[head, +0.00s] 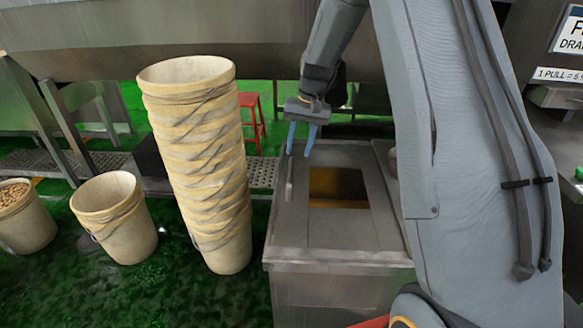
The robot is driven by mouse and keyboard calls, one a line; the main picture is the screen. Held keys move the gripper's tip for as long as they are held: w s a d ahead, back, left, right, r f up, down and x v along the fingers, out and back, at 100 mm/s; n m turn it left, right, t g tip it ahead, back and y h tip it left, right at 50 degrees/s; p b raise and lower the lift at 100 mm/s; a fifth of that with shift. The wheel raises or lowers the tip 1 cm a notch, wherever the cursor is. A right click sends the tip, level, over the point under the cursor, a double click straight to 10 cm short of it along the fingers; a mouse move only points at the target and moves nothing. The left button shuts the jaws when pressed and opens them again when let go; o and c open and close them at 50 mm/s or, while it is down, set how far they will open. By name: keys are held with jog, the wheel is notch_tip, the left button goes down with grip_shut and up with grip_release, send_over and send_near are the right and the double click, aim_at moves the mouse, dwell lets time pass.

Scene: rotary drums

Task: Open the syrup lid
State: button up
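The syrup box (340,262) is a grey metal chest below my gripper, right of the bucket stack. A rectangular opening in its top shows amber syrup (338,190). A flat grey panel lies around the opening; I cannot tell which part is the lid. A narrow upright grey bar (289,182), perhaps a handle, is on the left side of the top. My gripper (300,152) points down over the back left of the box, its two blue fingers apart with nothing visible between them. The left fingertip is close to the bar's far end; I cannot tell whether they touch.
A tall stack of cream buckets (205,165) stands left of the box. A single bucket (115,217) and one filled with nuts (24,216) stand further left. A red stool (252,122) is behind. A large metal drum (180,35) spans the back. My arm covers the right side.

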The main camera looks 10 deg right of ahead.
aim_at(292, 167)
jog(key=shift+w+a+f+p, duration=0.15)
jog(key=shift+w+f, duration=0.45)
jog(key=shift+f, duration=0.9)
jog(key=shift+w+a+f+p, duration=0.1)
jog(key=shift+w+a+f, duration=0.35)
jog(key=shift+f, duration=1.1)
jog(key=shift+w+a+f+p, duration=0.1)
jog(key=shift+w+f, duration=0.65)
jog(key=shift+f, duration=0.75)
jog(key=shift+d, duration=0.1)
jog(key=shift+c, duration=0.5)
grip_shut()
